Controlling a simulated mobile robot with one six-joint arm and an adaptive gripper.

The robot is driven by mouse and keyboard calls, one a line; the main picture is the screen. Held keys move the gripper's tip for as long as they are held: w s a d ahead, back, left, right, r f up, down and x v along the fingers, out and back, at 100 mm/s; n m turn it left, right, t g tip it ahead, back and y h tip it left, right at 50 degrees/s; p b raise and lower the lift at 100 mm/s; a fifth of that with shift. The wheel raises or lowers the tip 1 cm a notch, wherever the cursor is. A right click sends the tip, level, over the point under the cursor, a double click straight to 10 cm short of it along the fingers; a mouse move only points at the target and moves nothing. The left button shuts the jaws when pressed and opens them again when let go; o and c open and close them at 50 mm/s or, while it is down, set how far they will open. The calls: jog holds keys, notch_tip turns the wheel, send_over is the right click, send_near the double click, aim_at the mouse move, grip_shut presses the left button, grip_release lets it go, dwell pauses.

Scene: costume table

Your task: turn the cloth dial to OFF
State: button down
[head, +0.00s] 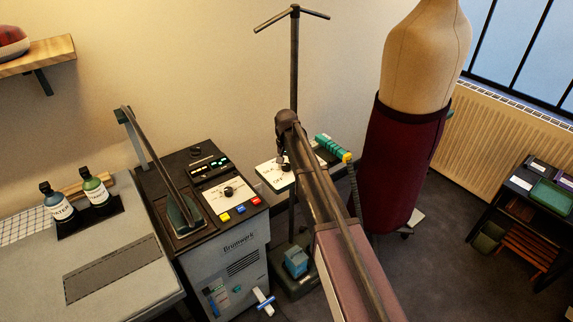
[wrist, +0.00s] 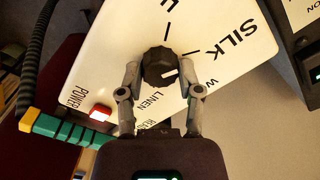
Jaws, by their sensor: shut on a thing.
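The cloth dial (wrist: 158,62) is a dark ribbed knob on a white panel (wrist: 105,65) in the wrist view. My gripper (wrist: 158,70) is shut on it, one finger at each side. A small white mark at the knob's lower right edge faces the side between LINEN and the label starting with W. SILK is printed to the right; the lettering above the knob is cut off by the frame. My gripper (head: 283,160) shows there as a small dark shape over the panel.
A red lit switch (wrist: 101,112) sits by POWER. A green handle with an orange band (wrist: 65,132) lies beside the panel, with a dark hose. The head view also shows a grey Drumwerk machine (head: 235,250), a maroon-skirted dress form (head: 395,160) and a stand pole (head: 294,70).

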jog(key=n, duration=0.5)
jog(key=shift+s, duration=0.1)
jog(key=n, duration=0.4)
jog(key=shift+n, duration=0.3)
jog(key=shift+c, duration=1.3)
grip_release()
